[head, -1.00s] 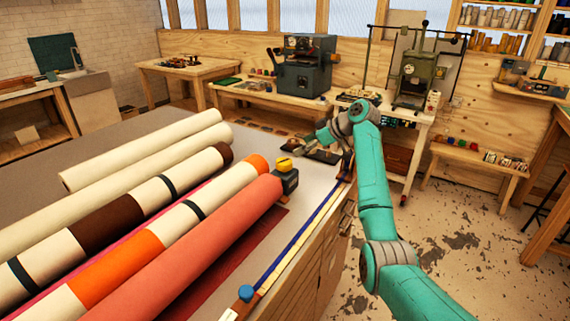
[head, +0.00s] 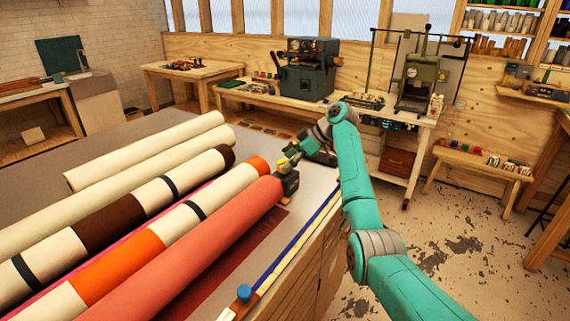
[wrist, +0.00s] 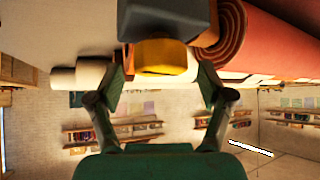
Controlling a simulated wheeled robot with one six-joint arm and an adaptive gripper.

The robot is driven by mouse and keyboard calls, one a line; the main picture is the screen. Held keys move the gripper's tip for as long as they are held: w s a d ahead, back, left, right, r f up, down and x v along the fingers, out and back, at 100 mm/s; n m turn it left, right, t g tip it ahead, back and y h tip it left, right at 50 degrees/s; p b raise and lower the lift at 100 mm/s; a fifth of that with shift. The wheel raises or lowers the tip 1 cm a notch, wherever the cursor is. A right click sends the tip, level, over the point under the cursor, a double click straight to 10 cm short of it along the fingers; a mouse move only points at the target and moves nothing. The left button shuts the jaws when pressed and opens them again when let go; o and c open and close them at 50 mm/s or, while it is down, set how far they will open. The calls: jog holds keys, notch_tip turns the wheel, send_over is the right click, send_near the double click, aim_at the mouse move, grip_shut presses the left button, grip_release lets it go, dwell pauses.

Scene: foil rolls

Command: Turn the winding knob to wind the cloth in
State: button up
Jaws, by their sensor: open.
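The yellow winding knob (head: 284,162) sits on a dark end block (head: 287,182) at the far end of the coral cloth roll (head: 210,245). In the wrist view the knob (wrist: 165,57) is large and central, with the dark block (wrist: 165,14) behind it and the spiral roll end beside it. My gripper (head: 293,156) is at the knob in the head view, partly covering it. In the wrist view my gripper (wrist: 163,82) is open, one finger on each side of the knob, with gaps visible between fingers and knob.
Several other rolls (head: 145,150) lie left of the coral roll. A blue strip (head: 282,245) and a small blue knob (head: 244,292) lie along the table's right edge. Machines (head: 307,70) stand on benches behind. Open floor (head: 450,240) is at the right.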

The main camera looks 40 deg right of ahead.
jog(key=shift+x, duration=0.85)
jog(key=shift+c, duration=0.3)
jog(key=c, duration=1.1)
